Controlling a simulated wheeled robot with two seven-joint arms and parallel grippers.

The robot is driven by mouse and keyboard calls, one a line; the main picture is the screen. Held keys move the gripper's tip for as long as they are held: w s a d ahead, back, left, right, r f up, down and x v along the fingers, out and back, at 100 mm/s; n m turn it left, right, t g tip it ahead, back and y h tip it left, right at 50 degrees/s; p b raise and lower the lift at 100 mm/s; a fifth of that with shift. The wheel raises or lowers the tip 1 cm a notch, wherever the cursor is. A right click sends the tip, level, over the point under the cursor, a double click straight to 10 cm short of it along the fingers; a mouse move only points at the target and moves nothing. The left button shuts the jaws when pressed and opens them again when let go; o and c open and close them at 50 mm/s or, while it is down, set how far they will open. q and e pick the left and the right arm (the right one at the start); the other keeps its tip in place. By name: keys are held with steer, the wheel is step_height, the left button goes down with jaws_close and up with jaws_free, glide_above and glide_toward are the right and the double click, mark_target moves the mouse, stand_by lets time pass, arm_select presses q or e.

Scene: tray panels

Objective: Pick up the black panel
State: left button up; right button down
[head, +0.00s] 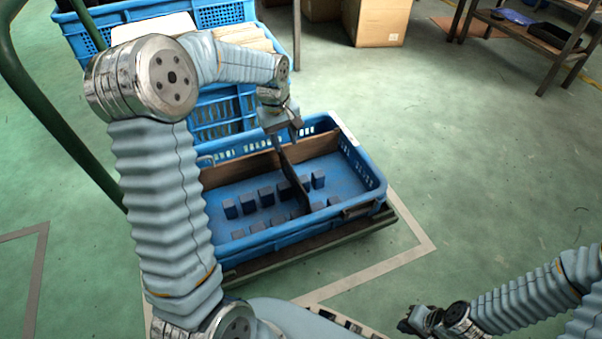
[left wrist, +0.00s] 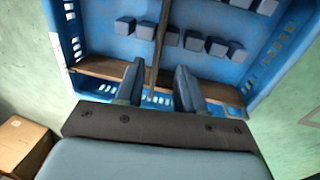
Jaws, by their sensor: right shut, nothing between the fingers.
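The black panel (head: 291,178) is a thin dark sheet in the blue crate (head: 374,181), among small dark blocks. In the left wrist view the panel (left wrist: 161,42) shows nearly edge-on as a narrow strip. My left gripper (head: 284,136) is above the panel's far end. In the left wrist view its two fingers (left wrist: 158,84) are apart, one on each side of the strip, with gaps visible. How deep the fingers reach along the panel is hard to tell. My right gripper (head: 418,322) is shut and empty, low at the bottom right, far from the crate.
Several dark blocks (head: 266,197) stand in rows in the crate. A brown board (head: 237,170) runs along its far side. More blue crates (head: 222,117) are stacked behind, near a green rail (head: 60,112). A cardboard box (head: 379,22) is at the back.

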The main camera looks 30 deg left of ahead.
mark_target(290, 165)
arm_select(q)
steer(key=f, duration=0.2)
steer(key=f+b, duration=0.1)
steer(key=f, duration=0.2)
steer(key=w+f, duration=0.1)
steer(key=f, duration=0.2)
steer(key=shift+w+d+f+b, duration=0.1)
steer(key=shift+d+b, duration=0.2)
steer(key=shift+b, duration=0.1)
steer(key=f+b, duration=0.1)
steer(key=f, duration=0.4)
steer(key=shift+d+f+b, duration=0.2)
steer(key=shift+b, duration=0.15)
jaws_close()
steer(key=shift+r, duration=0.1)
